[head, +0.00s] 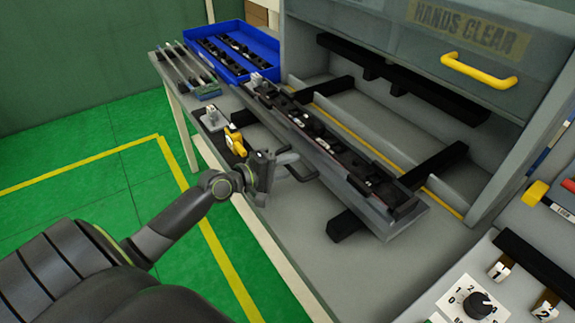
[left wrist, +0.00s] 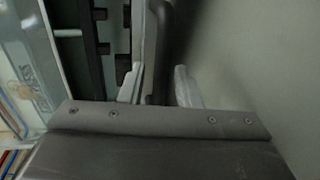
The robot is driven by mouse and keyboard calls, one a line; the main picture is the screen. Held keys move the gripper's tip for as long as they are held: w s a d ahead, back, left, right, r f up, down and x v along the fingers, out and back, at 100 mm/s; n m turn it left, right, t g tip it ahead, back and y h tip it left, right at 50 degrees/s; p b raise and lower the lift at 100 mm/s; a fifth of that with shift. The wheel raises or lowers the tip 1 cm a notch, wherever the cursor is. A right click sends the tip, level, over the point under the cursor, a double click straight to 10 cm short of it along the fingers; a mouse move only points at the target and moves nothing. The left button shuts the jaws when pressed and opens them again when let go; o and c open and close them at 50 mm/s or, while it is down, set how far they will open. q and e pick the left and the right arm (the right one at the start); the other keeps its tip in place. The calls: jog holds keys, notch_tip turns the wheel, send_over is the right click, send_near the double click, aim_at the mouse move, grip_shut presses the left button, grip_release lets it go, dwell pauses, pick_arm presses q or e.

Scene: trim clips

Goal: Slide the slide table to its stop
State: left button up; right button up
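The slide table (head: 335,150) is a long grey tray carrying a row of dark clips, lying across black rails in front of the grey press. My left gripper (head: 287,158) is at the near long side of the slide table, by a grey handle. In the left wrist view, the two pale fingertips (left wrist: 160,88) stand apart with a dark upright bar (left wrist: 157,50), apparently the handle, between them. The bar looks nearer the left finger; firm contact cannot be told. My right gripper is in neither view.
A blue bin (head: 262,72) with dark parts stands at the back left. A yellow clamp (head: 235,140) is beside my left gripper. The press cover with a yellow handle (head: 478,70) is raised. A knob panel (head: 480,303) is at front right.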

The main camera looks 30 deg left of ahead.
aim_at(330, 147)
pick_arm(q)
jog(key=shift+c, duration=0.2)
grip_shut()
jog(key=shift+w, duration=0.1)
jog(key=shift+w+d+r, duration=0.15)
jog(key=shift+w+d, duration=0.05)
jog(key=shift+w, duration=0.25)
jog(key=r+x, duration=0.1)
jog(key=x, duration=0.7)
jog(key=r+x, duration=0.1)
jog(key=x, duration=0.3)
jog(key=shift+w+d+r+b, duration=0.2)
jog(key=shift+w+d+b, duration=0.05)
jog(key=shift+b, duration=0.05)
jog(key=b+x, duration=0.1)
jog(key=x, duration=0.2)
jog(key=r+b+x, duration=0.1)
jog(key=x, duration=0.3)
jog(key=r+b+x, duration=0.1)
jog(key=b+x, duration=0.1)
jog(key=x, duration=0.2)
jog(key=shift+w+d, duration=0.2)
jog(key=shift+w, duration=0.25)
jog(key=shift+w+d+r, duration=0.1)
jog(key=shift+w+d, duration=0.05)
jog(key=shift+w, duration=0.3)
jog(key=shift+r, duration=0.2)
